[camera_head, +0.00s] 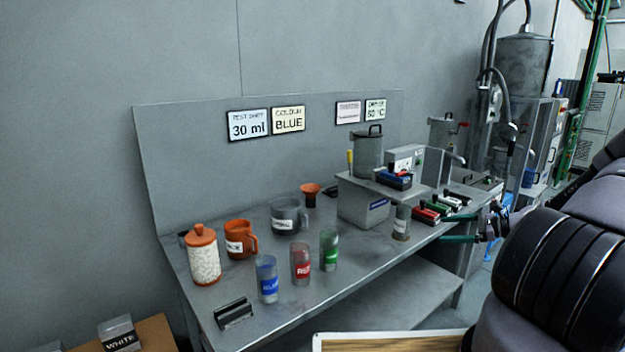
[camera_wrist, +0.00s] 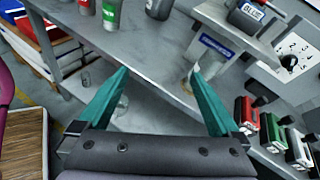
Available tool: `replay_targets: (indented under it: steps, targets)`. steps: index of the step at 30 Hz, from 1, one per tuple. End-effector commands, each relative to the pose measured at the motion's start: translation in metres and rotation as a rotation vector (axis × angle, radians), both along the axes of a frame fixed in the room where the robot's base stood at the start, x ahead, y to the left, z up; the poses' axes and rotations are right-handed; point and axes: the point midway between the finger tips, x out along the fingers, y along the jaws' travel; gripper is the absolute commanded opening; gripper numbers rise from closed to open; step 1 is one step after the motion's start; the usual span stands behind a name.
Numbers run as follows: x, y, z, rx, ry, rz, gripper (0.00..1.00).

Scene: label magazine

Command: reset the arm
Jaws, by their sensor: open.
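My gripper (camera_head: 446,228) is open, with its teal fingers beside the right part of the bench's front edge in the head view. In the wrist view my gripper (camera_wrist: 160,73) shows two teal fingers spread apart with nothing between them. Behind the gap lie the grey bench top and its front edge. A clear cylinder (camera_head: 402,222) stands in front of the dispenser box, left of the fingertips.
Coloured blocks (camera_head: 426,215) lie near the gripper. A wooden-topped surface (camera_head: 390,343) stands in front.

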Motion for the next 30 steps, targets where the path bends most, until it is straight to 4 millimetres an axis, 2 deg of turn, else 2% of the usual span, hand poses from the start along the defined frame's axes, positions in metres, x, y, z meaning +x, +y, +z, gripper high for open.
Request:
replay_targets:
  steps: [1,6,17,23,30]
  targets:
    - [-0.002,0.011,0.016,-0.072,-0.007,0.064,0.99]
    - [-0.017,0.040,0.061,-0.293,-0.030,0.252,0.99]
    - [-0.060,0.094,0.167,-0.738,-0.143,0.566,0.99]
    - [-0.094,0.122,0.228,-0.967,-0.246,0.684,0.99]
    - [-0.148,0.150,0.296,-1.210,-0.409,0.772,0.99]
